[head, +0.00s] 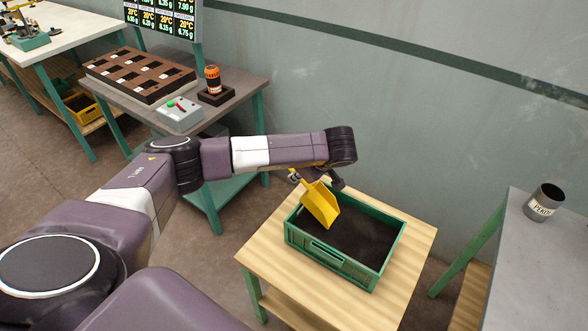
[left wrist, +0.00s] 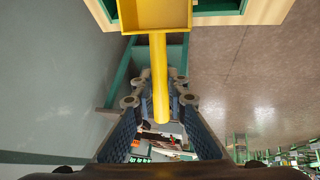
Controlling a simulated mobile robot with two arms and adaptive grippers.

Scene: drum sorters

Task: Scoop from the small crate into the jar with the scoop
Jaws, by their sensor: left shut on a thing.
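The yellow scoop (head: 321,205) is in my left gripper (head: 301,180), which is shut on its handle. In the left wrist view the yellow handle (left wrist: 159,75) runs between the fingers of my left gripper (left wrist: 157,98). The scoop's bowl is tilted over the back left part of the small green crate (head: 328,258); no load shows in it. The crate holds dark loose material. Whether the bowl touches it, I cannot tell. My right gripper is not in view.
The crate stands on a wooden table (head: 262,248). The jar is on a separate grey table (head: 540,265), with a gap between. At the back left, another table holds a brown tray (head: 138,75), an orange-and-black container (head: 213,80) and a control box (head: 180,113).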

